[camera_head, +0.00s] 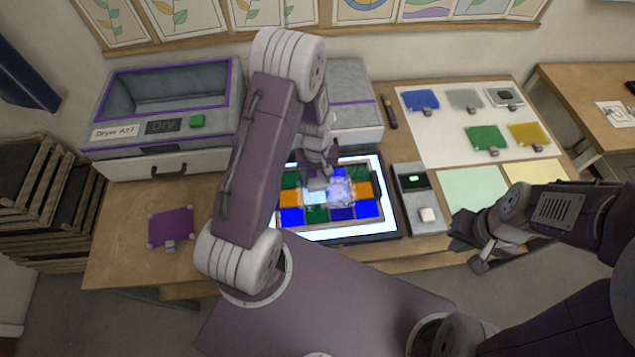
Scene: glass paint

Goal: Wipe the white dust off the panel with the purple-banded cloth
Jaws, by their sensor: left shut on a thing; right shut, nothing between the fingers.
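The panel (290,215) lies on a bright lit board, a grid of blue, green, orange and clear panes in a frame. White dust (342,192) makes a cloudy patch over its middle and upper right panes. My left gripper (318,176) is low over the panel's middle, left of the thickest dust, shut on a small grey thing (317,184). Gripper and arm hide most of that thing, so I cannot tell if it is the purple-banded cloth. A dark purple square (170,226) lies on the table at left. My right gripper (470,252) is shut and empty by the table's front edge.
A grey dryer box (215,122) stands at the back left, another grey box (355,108) behind the panel. A small device (412,190) sits right of the panel. Coloured squares, including green (486,137) and yellow (530,134), lie on a white mat (445,142).

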